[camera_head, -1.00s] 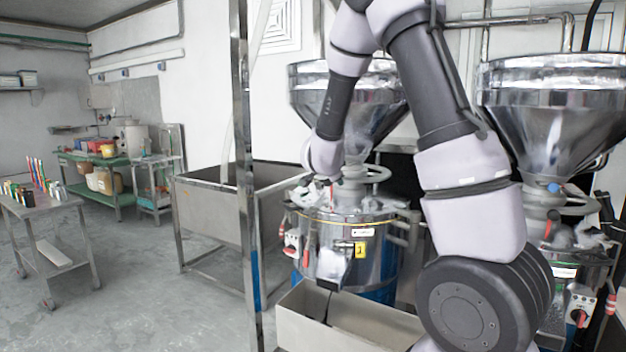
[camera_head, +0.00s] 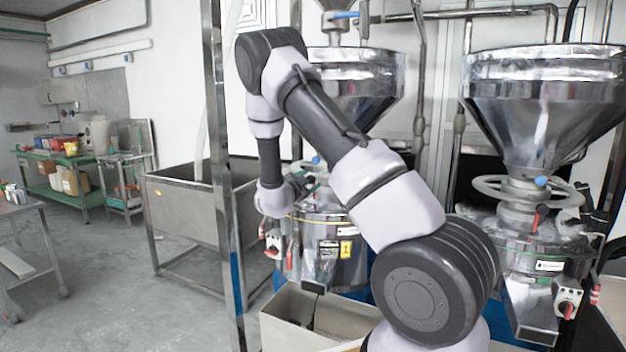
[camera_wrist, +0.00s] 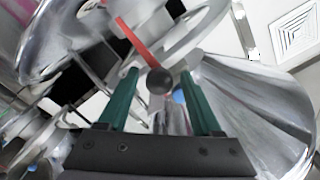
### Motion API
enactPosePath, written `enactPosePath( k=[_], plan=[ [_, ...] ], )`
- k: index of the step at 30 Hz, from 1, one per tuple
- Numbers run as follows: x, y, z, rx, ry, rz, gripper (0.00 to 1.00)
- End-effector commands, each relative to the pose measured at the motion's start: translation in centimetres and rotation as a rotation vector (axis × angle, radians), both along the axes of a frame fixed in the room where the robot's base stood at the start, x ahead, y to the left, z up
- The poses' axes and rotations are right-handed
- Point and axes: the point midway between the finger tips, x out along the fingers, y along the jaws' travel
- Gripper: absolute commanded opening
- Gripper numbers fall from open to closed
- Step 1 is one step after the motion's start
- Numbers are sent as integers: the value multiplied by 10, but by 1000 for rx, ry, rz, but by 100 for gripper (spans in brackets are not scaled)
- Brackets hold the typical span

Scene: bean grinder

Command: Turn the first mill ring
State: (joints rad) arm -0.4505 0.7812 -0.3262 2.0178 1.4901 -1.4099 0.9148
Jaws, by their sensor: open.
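The first mill (camera_head: 330,272), a steel drum with a yellow "1" label, stands mid-picture in the head view under a steel funnel (camera_head: 360,75). My arm hides most of its top there, and I cannot make out its ring. In the wrist view a pale grey ring (camera_wrist: 205,32) curves across the top, with a red lever (camera_wrist: 135,42) ending in a dark ball knob (camera_wrist: 159,81). My gripper (camera_wrist: 159,74) is open, its green fingers on either side of the knob in the picture. I cannot tell whether they touch anything. In the head view it is at the mill's upper left.
A second mill (camera_head: 535,262) with its own handwheel (camera_head: 487,188) and funnel (camera_head: 545,105) stands at the right. A steel bin (camera_head: 285,310) sits below the first mill. A metal post (camera_head: 218,150) and a steel tub (camera_head: 185,210) are to the left. The floor (camera_head: 110,290) at left is clear.

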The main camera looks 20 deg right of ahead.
Motion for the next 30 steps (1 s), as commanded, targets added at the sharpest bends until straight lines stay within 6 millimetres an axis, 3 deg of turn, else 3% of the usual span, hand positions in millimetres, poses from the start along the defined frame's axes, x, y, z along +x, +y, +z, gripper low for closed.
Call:
enactPosePath(
  k=[6,17,18,21,23,30],
  plan=[
    [19,-20,0,0,0,0,66],
    [24,-24,0,1,1,1,66],
    [24,-24,0,1,1,1,59],
    [24,-24,0,0,0,1,20],
    [24,-23,0,-1,1,1,0],
    [24,-23,1,-3,1,3,0]
  ],
)
